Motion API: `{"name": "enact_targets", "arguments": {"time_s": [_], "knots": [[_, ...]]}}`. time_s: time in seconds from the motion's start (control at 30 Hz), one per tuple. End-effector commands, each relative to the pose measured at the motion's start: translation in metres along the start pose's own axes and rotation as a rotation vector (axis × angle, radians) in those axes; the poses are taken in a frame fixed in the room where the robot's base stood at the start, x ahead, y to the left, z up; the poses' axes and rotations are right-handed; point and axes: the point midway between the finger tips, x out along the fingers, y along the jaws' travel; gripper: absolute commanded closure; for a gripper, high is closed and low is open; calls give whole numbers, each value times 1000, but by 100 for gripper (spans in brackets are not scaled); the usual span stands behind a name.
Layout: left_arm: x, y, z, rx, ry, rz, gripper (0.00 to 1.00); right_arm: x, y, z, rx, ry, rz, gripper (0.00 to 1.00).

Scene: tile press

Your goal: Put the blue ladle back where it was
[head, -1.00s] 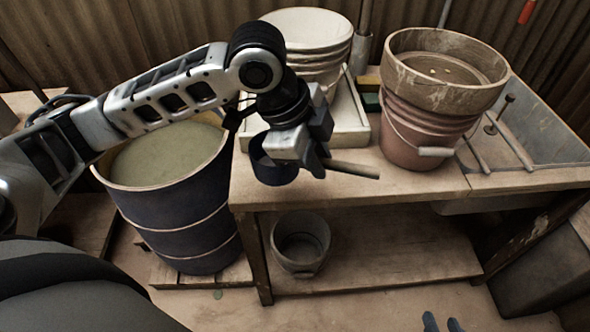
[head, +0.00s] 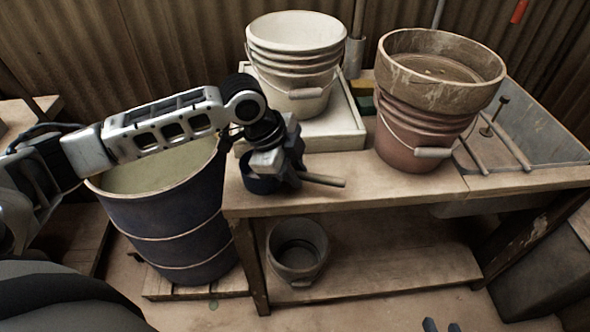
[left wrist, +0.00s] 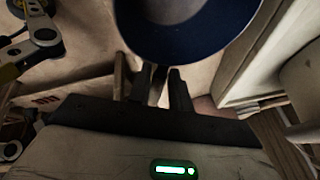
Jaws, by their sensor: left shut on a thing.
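My left gripper (head: 284,172) is shut on the blue ladle, over the bench's front left corner. The ladle's dark blue cup (head: 258,185) is left of the gripper, and its wooden handle (head: 322,180) sticks out to the right. The cup looks upright and close to the bench top; I cannot tell whether it touches. In the left wrist view the ladle's cup (left wrist: 185,48) fills the top middle, in front of the left fingers (left wrist: 158,88).
The wooden bench (head: 400,188) holds a white tray (head: 335,140) with stacked white buckets (head: 296,55), and stacked pink buckets (head: 405,140) under a brown basin (head: 440,75). A blue barrel (head: 175,225) stands left. A grey bucket (head: 298,250) sits on the lower shelf.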

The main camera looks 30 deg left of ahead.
Motion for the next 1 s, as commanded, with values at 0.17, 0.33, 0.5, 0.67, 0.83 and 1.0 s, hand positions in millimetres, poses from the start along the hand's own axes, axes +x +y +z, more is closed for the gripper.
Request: {"name": "enact_targets", "arguments": {"time_s": [0.17,0.33,0.5,0.67,0.83,1.0], "knots": [[1,0,0,0,1,0,100,0,0,-2,0,2,0,69],[2,0,0,0,1,1,58,0,0,-1,0,1,-1,69],[1,0,0,0,1,0,58,1,0,1,0,-3,0,69],[-7,-1,0,-1,0,-1,58,1,0,2,0,-6,0,69],[-38,-1,-1,1,-1,-3,58,-1,0,-2,1,-9,0,69],[-76,-2,-1,1,-2,-4,58,-2,-1,-5,3,-11,0,69]]}}
